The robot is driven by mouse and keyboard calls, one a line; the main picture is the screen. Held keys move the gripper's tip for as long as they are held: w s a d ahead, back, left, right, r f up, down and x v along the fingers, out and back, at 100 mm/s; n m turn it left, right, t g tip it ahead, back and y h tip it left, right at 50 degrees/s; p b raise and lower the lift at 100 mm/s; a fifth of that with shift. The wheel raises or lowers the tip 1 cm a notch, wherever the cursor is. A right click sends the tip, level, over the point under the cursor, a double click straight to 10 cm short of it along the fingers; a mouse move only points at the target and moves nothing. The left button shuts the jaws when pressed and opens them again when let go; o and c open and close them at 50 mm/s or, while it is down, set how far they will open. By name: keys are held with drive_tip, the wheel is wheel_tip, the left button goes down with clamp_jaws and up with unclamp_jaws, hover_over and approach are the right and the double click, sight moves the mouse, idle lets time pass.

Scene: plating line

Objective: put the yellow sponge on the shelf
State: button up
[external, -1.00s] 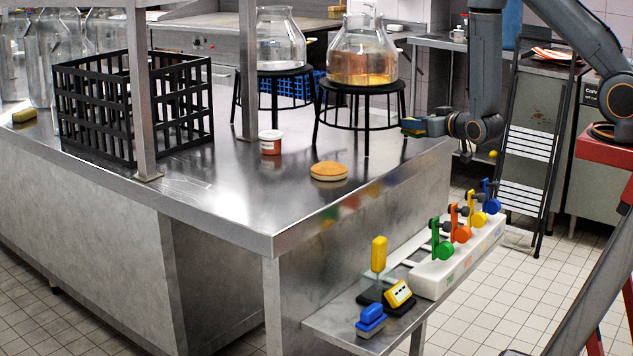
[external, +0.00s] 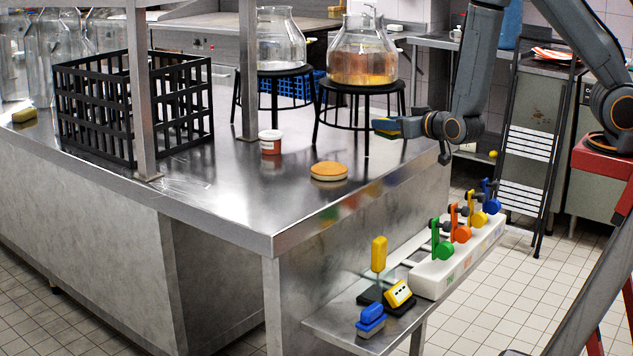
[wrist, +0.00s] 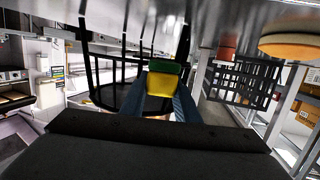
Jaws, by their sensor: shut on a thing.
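My gripper (external: 386,126) is shut on a yellow sponge with a green layer. In the wrist view the yellow sponge (wrist: 161,85) sits between the two blue-grey fingers. In the external view the fingers hide most of it. The gripper is above the right part of the steel table (external: 240,200), close to the right black stool stand. A low steel side shelf (external: 325,322) juts from the table's near right end. Another yellow sponge (external: 24,115) lies at the table's far left.
A glass jar of amber liquid (external: 360,65) stands on a black stand (external: 318,125) beside my gripper. A red-and-white tub (external: 270,142), a round orange-topped item (external: 328,171) and a black crate (external: 95,110) are on the table. A white valve rack (external: 432,277) and small items crowd the side shelf.

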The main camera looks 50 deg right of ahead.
drive_tip(key=w+a, duration=0.2)
drive_tip(key=a, duration=0.3)
drive_tip(key=w+a+r+n+y, duration=0.1)
drive_tip(key=w+a, duration=0.1)
drive_tip(key=a, duration=0.3)
drive_tip(key=w+a+y+b, duration=0.1)
drive_tip(key=w+a, duration=0.1)
drive_tip(key=a, duration=0.3)
drive_tip(key=shift+w+a+r+n, duration=0.25)
drive_tip(key=shift+r+n, duration=0.05)
drive_tip(key=shift+r, duration=0.05)
wheel_tip(320, 180, up, 2)
drive_tip(key=n+y, duration=0.1)
drive_tip(key=y, duration=0.1)
hover_over(298, 180)
drive_tip(key=shift+t, duration=0.3)
drive_tip(key=shift+w+f+p, duration=0.1)
drive_tip(key=shift+f+p, duration=0.6)
drive_tip(key=shift+f, duration=4.05)
drive_tip(key=shift+f, duration=0.1)
drive_tip(key=o, duration=1)
drive_tip(key=shift+f, duration=0.1)
drive_tip(key=shift+o, duration=0.5)
